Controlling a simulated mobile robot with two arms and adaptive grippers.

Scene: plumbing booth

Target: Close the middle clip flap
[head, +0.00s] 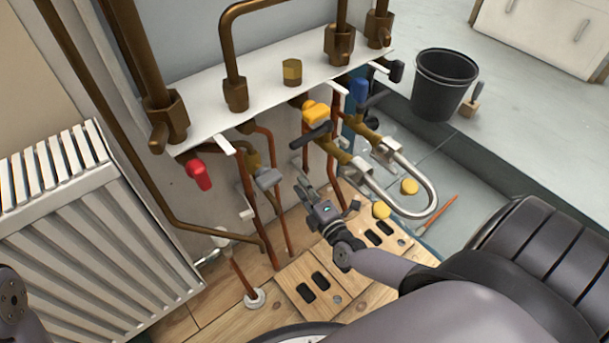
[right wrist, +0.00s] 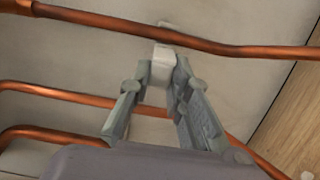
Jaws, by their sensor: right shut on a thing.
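My right gripper (head: 303,187) reaches down to the copper pipes below the white shelf. In the right wrist view, its two fingers (right wrist: 164,72) are closed on a small white clip piece (right wrist: 163,58) at a copper pipe (right wrist: 110,22). The gripper hides most of this clip in the head view. I cannot tell from these frames how far the held flap is from closed. My left gripper is out of view.
A white radiator (head: 85,220) stands at the left. Valves with red (head: 198,174), yellow (head: 316,113) and blue (head: 358,90) handles hang under the shelf (head: 265,85). A curved metal hose (head: 425,185) lies right of my gripper. A black bucket (head: 443,85) stands behind.

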